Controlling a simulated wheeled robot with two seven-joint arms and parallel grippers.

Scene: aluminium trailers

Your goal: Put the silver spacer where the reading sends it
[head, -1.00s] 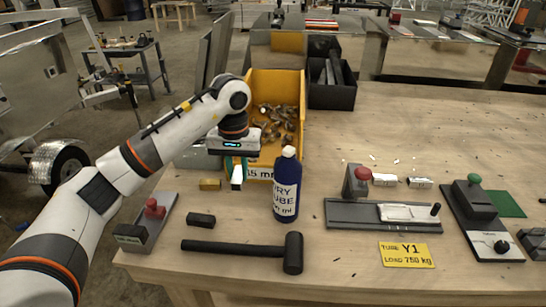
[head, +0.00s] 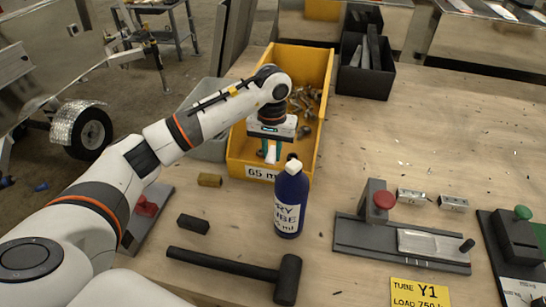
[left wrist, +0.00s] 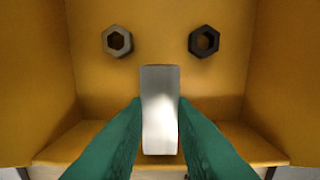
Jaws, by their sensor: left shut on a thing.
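My left gripper (head: 271,151), with green fingers, is shut on the silver spacer (head: 272,155), a pale block. It holds the spacer over the front part of the yellow bin (head: 247,147), whose label reads "65 mm". The left wrist view shows the spacer (left wrist: 160,108) upright between the fingers (left wrist: 160,125), with the bin's yellow inside (left wrist: 160,22) and two hex nuts below. A brass spacer (head: 210,180) and a black spacer (head: 193,223) lie on the bench left of the bottle. My right gripper is not in view.
A blue bottle (head: 289,208) stands just in front of the bin. A mallet (head: 225,264) lies nearer. The bench's right rear is mostly clear.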

